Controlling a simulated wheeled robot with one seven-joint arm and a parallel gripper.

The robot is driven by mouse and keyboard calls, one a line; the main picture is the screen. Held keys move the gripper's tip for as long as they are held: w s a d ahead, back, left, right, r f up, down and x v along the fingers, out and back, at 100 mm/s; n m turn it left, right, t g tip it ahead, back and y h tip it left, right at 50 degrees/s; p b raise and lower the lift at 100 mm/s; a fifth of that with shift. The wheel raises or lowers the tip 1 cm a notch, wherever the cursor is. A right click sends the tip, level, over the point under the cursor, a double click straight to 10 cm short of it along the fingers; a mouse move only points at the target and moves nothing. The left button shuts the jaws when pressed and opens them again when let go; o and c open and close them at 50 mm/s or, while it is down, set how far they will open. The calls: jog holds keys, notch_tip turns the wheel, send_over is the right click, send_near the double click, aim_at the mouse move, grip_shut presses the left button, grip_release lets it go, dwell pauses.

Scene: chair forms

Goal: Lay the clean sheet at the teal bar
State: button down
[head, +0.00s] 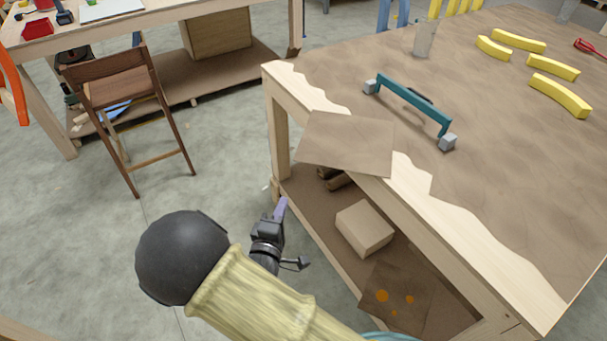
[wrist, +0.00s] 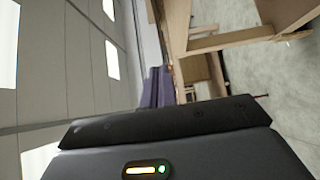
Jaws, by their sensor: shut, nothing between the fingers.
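A plain brown sheet (head: 347,143) lies at the near edge of the big workbench and juts out over it. It shows no stains. The teal bar (head: 412,102) lies on the bench top just behind the sheet, with a grey block at each end. A second brown sheet with orange spots (head: 395,297) is on the lower shelf. My gripper (head: 281,206) is left of the bench, beside its leg and apart from both sheets. Its purple fingers are shut and empty; they also show in the wrist view (wrist: 157,86).
The workbench (head: 480,215) has several yellow curved pieces (head: 560,95), a clear cup (head: 424,40) and a red tool (head: 590,47) on top. A cardboard box (head: 364,228) sits on its lower shelf. A wooden chair (head: 125,110) stands at left; the floor between is clear.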

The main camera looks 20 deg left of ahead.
jog(key=shift+w, duration=0.15)
jog(key=w+d+p, duration=0.1)
jog(key=w, duration=1.2)
jog(key=shift+d+p, duration=0.35)
jog(key=shift+p, duration=0.05)
